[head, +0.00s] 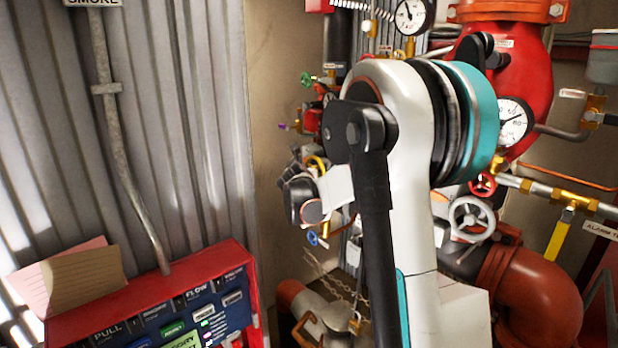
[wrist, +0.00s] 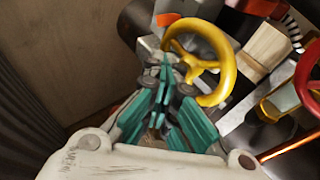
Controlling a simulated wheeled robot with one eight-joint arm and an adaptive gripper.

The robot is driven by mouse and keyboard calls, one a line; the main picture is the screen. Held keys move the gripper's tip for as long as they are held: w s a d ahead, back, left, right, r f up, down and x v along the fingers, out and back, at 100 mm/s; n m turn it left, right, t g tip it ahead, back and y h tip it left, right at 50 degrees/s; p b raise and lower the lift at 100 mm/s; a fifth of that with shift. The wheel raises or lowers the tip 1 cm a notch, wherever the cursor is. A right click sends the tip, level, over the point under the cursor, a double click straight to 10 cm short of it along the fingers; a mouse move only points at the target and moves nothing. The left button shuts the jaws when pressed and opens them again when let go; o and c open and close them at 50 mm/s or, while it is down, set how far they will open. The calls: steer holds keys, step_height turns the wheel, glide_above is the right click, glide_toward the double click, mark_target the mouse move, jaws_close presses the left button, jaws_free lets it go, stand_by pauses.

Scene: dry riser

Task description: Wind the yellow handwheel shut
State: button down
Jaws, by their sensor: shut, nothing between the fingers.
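The yellow handwheel (wrist: 229,82) has a round rim and spokes meeting at a hub. It fills the upper middle of the wrist view. In the head view only a small yellow arc of it (head: 318,161) shows, behind my arm's end. My gripper (wrist: 167,65) has teal fingers, shut and empty. Its tips overlap the left side of the wheel in the wrist view, left of the hub. I cannot tell whether they touch the wheel or lie in front of it. In the head view my fingers cannot be made out.
Green (head: 306,79), blue (head: 313,238), red (head: 482,185) and grey (head: 472,218) handwheels crowd the pipework. Part of a red wheel (wrist: 309,75) is right of the yellow one. Pressure gauges (head: 514,121) sit above right. A red-framed panel (head: 165,300) stands at lower left.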

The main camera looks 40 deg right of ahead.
step_height(320, 180, up, 6)
steer(key=s+f+p, duration=0.1)
steer(key=s+p, duration=0.1)
steer(key=p, duration=0.3)
steer(key=f+b, duration=0.4)
steer(key=s+f+b, duration=0.1)
steer(key=f+b, duration=0.1)
steer(key=b, duration=0.1)
steer(key=shift+d, duration=0.15)
stand_by(0.4)
steer(key=a, duration=0.3)
steer(key=shift+s+a, duration=0.1)
steer(key=shift+a, duration=0.3)
